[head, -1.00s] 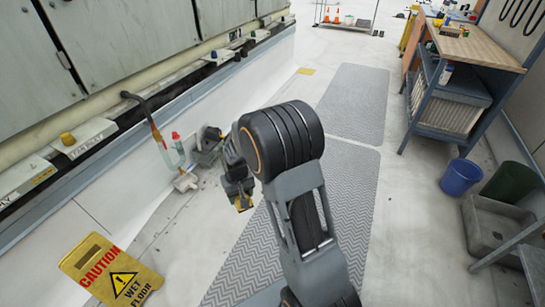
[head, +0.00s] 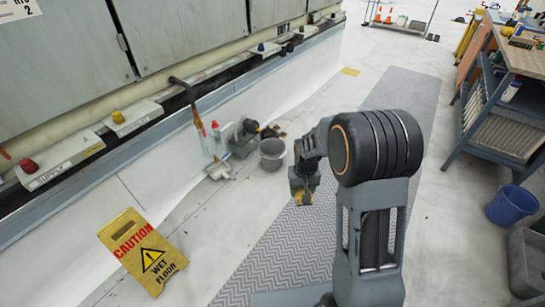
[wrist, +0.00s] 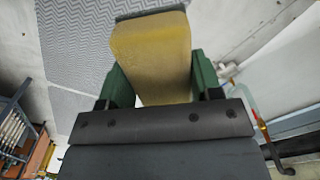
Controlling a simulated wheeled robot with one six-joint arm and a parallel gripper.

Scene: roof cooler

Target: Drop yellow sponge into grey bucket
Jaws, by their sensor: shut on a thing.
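The yellow sponge (wrist: 152,62) is held between my gripper's two green fingers in the wrist view. The grey bucket (head: 272,153) stands on the floor near the low white wall, to the left of and beyond my gripper. The sponge is apart from the bucket.
A yellow wet-floor sign (head: 143,252) stands at the lower left. A blue bucket (head: 511,204) and a workbench (head: 500,110) stand at the right. The mat (head: 290,245) is clear.

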